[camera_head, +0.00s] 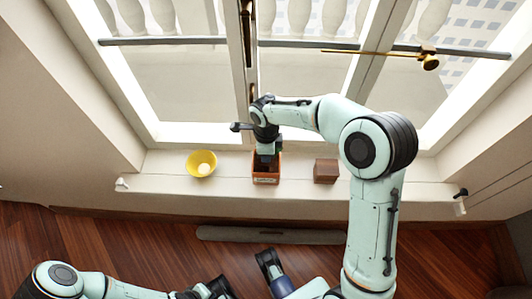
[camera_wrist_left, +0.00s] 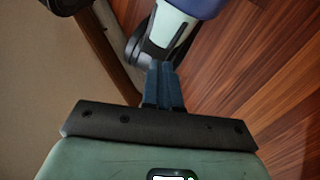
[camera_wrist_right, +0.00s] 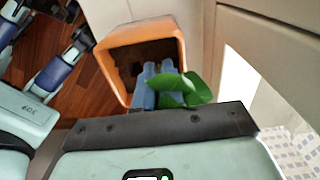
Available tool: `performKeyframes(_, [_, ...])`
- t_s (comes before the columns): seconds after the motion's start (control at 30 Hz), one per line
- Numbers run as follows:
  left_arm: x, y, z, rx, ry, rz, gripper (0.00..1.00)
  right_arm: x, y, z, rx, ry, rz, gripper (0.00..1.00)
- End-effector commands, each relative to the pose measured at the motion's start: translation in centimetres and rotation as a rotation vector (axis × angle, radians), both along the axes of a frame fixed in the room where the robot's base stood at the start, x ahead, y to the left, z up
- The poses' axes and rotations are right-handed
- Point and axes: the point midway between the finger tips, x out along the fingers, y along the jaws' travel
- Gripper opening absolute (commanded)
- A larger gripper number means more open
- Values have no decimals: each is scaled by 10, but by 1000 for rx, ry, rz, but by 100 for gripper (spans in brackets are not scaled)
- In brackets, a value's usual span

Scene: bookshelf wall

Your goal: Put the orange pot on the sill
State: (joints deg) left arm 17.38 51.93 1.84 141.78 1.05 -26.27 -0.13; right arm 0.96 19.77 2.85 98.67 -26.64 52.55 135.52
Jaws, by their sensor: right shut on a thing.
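The orange pot (camera_head: 266,181) is a square box with a pale label on its front. It is over the window sill (camera_head: 225,190), between a yellow bowl and a brown block; I cannot tell if its base touches the sill. My right gripper (camera_head: 267,157) comes down from above and is shut on the pot at its rim. In the right wrist view, the fingers (camera_wrist_right: 156,84) hide part of the near wall of the pot (camera_wrist_right: 112,78), and green leaves (camera_wrist_right: 186,90) show beside them. My left gripper (camera_wrist_left: 162,84) is shut and empty, low over the floor.
The yellow bowl (camera_head: 201,164) with a pale round thing in it stands left of the pot. The brown block (camera_head: 326,171) stands to its right.

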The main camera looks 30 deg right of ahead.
Motion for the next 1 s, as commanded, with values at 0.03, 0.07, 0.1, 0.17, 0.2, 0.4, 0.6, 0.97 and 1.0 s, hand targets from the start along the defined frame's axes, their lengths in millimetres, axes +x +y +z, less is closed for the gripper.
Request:
performKeyframes(0.03, [0,0,-1,0,-1,0,0,0,0,0,0,-1,0,0])
performKeyframes(0.07, [1,0,-1,1,-3,1,0,0,0,-1,0,-1,0,0])
performKeyframes(0.1, [2,1,-2,3,-6,3,0,0,0,-2,0,-1,0,0])
performKeyframes(0.17, [4,2,-3,4,-10,4,0,0,0,-3,0,-1,-1,0])
performKeyframes(0.2, [4,2,-3,4,-10,4,0,0,0,-3,0,0,-1,21])
performKeyframes(0.4, [3,2,-3,4,-9,4,0,0,0,-3,0,0,-1,34])
performKeyframes(0.6, [-1,0,2,-1,2,-1,0,0,0,3,-1,-1,0,34])
performKeyframes(0.97, [-15,-6,15,-18,41,-16,0,1,0,62,1,-4,0,34])
performKeyframes(1.0, [-15,-6,16,-17,42,-16,0,1,0,66,0,-4,0,34])
